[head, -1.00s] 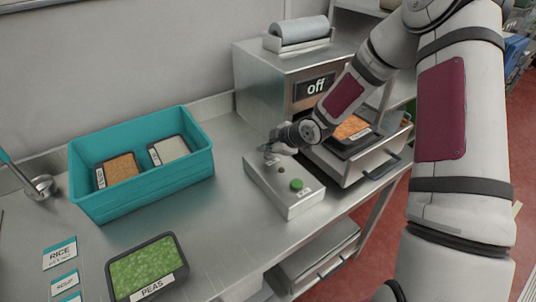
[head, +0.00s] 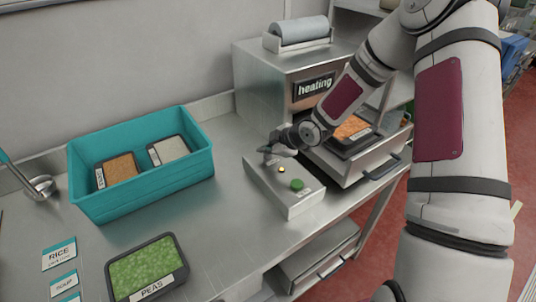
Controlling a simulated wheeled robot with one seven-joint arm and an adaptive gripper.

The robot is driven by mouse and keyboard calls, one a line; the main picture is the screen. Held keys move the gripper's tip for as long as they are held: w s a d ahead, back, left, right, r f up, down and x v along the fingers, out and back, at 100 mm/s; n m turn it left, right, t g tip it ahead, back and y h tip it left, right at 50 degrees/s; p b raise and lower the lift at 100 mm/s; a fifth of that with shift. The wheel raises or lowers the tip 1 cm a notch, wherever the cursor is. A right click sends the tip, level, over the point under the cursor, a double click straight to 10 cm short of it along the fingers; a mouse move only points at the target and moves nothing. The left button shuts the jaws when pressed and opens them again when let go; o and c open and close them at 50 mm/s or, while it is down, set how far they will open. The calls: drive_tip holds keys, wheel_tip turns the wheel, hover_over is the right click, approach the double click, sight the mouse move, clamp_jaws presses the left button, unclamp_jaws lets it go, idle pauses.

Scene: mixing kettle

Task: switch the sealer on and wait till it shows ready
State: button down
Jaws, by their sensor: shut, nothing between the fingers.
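The sealer (head: 262,88) is a steel box at the back of the counter, and its display (head: 314,87) reads "heating". Its drawer (head: 352,168) is out at the front right, with a tray of orange food (head: 352,128) in it. The control box (head: 284,202) stands on the counter before the sealer. It has a lit yellow lamp (head: 281,170) and a green button (head: 297,184). My gripper (head: 268,154) is shut and empty at the far left end of the control box, hiding what lies under its fingertips. I cannot tell whether it touches the box.
A teal crate (head: 150,190) at the left holds two filled trays. A tray of peas (head: 146,268) and several label cards (head: 60,254) lie in front. A ladle (head: 42,186) is at the far left. The counter between crate and control box is clear.

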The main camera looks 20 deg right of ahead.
sight(267, 156)
drive_tip(key=shift+r+p, duration=0.4)
drive_tip(key=shift+r, duration=0.4)
drive_tip(key=shift+r+p, duration=1.2)
drive_tip(key=shift+r, duration=1.3)
drive_tip(key=s+d+r+m+g+h, duration=0.1)
drive_tip(key=s+d+r+m+h, duration=0.2)
drive_tip(key=s+r, duration=0.65)
drive_tip(key=s+d+r+m+g+h, duration=0.15)
drive_tip(key=s+r+m+h, duration=0.3)
drive_tip(key=s+r, duration=0.45)
drive_tip(key=s+a+r+m+y, duration=0.1)
drive_tip(key=s+a+r+m, duration=0.1)
drive_tip(key=s, duration=0.8)
drive_tip(key=s+a+r+m+y+b, duration=0.1)
drive_tip(key=s+r+m, duration=0.3)
drive_tip(key=s, duration=0.5)
drive_tip(key=shift+s+a+r+m+y, duration=0.15)
drive_tip(key=shift+s+a+m+y, duration=0.3)
drive_tip(key=shift+m, duration=0.3)
